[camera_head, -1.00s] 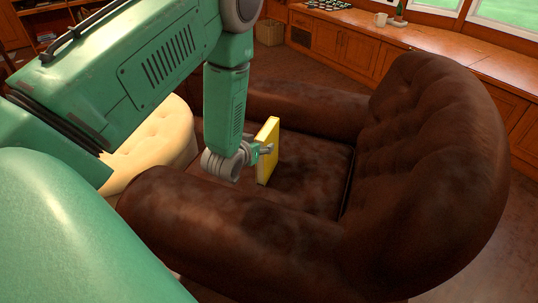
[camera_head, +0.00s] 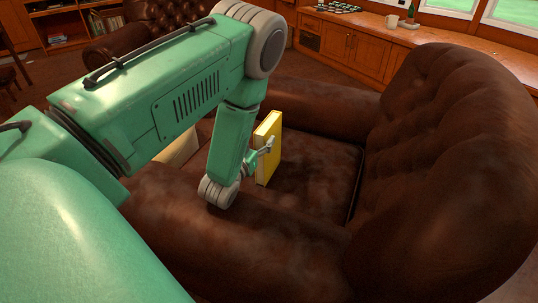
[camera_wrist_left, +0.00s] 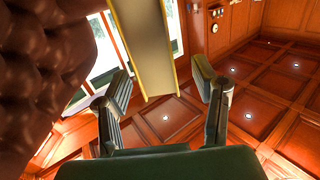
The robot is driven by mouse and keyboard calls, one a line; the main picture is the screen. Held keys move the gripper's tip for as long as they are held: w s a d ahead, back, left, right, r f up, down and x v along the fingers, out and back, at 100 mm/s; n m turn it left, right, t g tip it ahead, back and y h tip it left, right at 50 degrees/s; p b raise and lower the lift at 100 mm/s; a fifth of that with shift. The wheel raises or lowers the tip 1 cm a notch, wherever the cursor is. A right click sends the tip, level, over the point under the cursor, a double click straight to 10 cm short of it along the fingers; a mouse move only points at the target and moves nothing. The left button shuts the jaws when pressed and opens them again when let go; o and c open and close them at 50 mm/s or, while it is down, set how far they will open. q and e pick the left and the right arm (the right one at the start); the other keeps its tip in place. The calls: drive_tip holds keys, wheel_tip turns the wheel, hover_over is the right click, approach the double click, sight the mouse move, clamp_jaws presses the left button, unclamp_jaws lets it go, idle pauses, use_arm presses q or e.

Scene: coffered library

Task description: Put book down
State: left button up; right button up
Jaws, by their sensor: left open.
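A yellow book (camera_head: 268,148) stands upright on the seat of a brown leather armchair (camera_head: 315,165). My left gripper (camera_head: 264,150) is at the book's near left edge, its fingers beside the book. In the left wrist view the fingers (camera_wrist_left: 163,92) are spread wide. The book (camera_wrist_left: 145,45) shows edge-on between and beyond them, and no finger visibly presses on it there. The book's far side and lower left edge are partly hidden by my gripper and arm. My right gripper is in neither view.
The armchair's near armrest (camera_head: 240,240) lies below my left wrist, and its tall tufted back (camera_head: 440,150) rises at the right. A pale seat or stool (camera_head: 178,150) is partly behind my arm. Wooden cabinets (camera_head: 360,45) line the back wall. The seat right of the book is clear.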

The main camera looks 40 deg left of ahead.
sight(268, 126)
use_arm(q)
drive_tip(key=shift+w+a+r, duration=0.15)
drive_tip(key=shift+w, duration=0.45)
drive_tip(key=b+x, duration=0.1)
drive_tip(key=x, duration=0.4)
drive_tip(key=shift+b, duration=0.35)
drive_tip(key=shift+r, duration=0.1)
clamp_jaws()
